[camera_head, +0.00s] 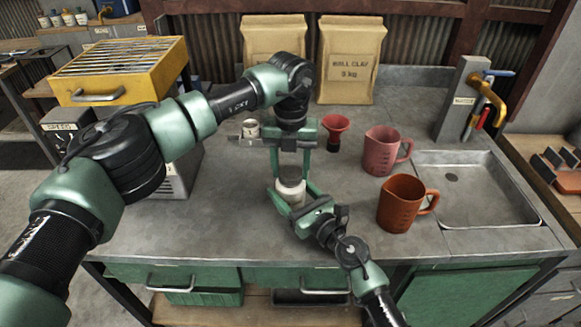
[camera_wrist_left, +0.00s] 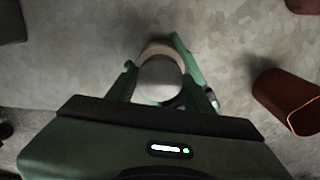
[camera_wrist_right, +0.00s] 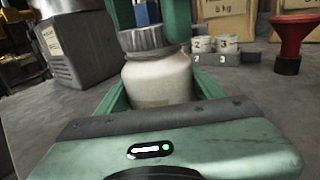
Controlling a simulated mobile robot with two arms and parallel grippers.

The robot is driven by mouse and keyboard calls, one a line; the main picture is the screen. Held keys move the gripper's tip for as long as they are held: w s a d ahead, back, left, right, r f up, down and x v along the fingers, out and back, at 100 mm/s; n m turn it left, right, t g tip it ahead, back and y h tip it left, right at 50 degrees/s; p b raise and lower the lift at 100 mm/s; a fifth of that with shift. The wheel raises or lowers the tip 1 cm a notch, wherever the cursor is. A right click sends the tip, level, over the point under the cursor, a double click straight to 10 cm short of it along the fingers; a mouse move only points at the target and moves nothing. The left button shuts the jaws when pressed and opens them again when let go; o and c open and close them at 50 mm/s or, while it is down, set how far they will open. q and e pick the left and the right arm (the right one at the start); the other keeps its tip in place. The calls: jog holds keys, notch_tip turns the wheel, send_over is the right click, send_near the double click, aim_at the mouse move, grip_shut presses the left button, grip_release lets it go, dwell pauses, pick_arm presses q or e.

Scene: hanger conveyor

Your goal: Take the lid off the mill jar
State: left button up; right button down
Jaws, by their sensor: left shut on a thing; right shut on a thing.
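The mill jar stands upright on the grey worktop, a cream body (camera_wrist_right: 158,82) with a grey ridged lid (camera_wrist_right: 146,38) on its top in the right wrist view. The head view shows the jar (camera_head: 293,196) partly hidden by my grippers. My left gripper (camera_head: 290,178) reaches down from above and is shut on the lid; its fingers also flank the round lid top (camera_wrist_left: 160,76) in the left wrist view. My right gripper (camera_wrist_right: 162,92) comes in low from the front and is shut on the jar body. No gap shows between lid and jar.
A red funnel (camera_head: 334,130) stands behind the jar. A pink jug (camera_head: 380,152) and an orange jug (camera_head: 401,204) stand to the right, before the sink (camera_head: 478,190). Clay bags (camera_head: 350,62) stand at the back. A yellow rack box (camera_head: 122,68) is at the left.

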aim_at(291, 171)
pick_arm(q)
jog(key=n, duration=1.4)
jog(key=shift+w+n, duration=0.1)
jog(key=shift+n, duration=0.3)
jog(key=shift+r, duration=0.2)
jog(key=shift+r, duration=0.95)
jog(key=shift+r, duration=0.1)
jog(key=shift+r, duration=1.95)
pick_arm(e)
jog(key=shift+c, duration=0.9)
grip_release()
